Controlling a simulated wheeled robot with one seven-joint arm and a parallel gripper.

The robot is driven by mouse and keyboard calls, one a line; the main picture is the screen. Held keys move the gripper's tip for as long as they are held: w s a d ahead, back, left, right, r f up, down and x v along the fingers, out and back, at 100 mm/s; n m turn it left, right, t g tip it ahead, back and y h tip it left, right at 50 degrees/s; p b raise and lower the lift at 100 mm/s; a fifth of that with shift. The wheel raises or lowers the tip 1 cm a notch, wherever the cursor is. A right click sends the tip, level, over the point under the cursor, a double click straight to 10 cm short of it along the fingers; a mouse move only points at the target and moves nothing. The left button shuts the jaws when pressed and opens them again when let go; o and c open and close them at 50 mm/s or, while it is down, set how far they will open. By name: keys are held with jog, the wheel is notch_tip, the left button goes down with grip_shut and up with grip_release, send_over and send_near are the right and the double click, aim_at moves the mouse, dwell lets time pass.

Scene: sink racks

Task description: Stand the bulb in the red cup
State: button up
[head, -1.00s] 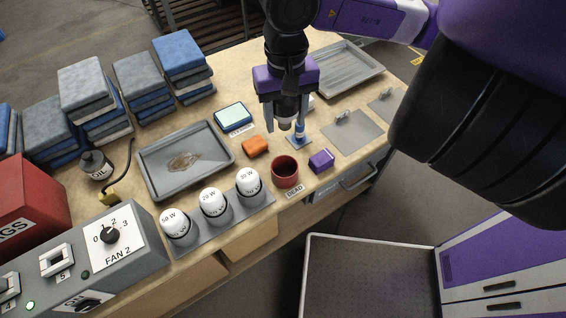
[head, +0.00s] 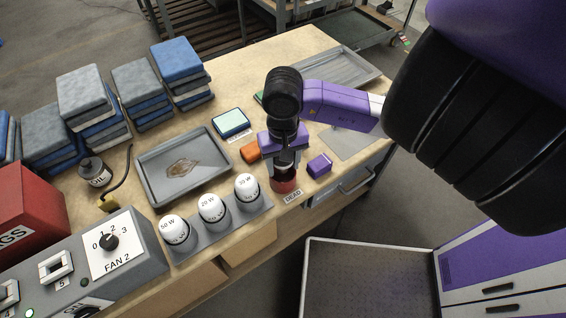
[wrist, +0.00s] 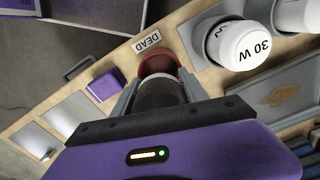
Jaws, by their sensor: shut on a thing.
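The red cup (head: 284,187) stands near the front edge of the bench, behind the DEAD label (head: 292,197). It also shows in the wrist view (wrist: 158,62), just beyond my fingertips. My gripper (head: 284,172) points down directly over the cup and is shut on the bulb (wrist: 160,94).
Three white wattage-marked bulbs (head: 210,207) stand in a grey rack left of the cup. A grey tray (head: 150,188) lies further left. My arm hides part of the bench behind.

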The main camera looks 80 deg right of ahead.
jog(key=shift+f+b, duration=0.7)
jog(key=shift+b, duration=0.4)
jog(key=o, duration=1.3)
jog(key=shift+o, duration=0.8)
jog(key=shift+s+f, duration=0.1)
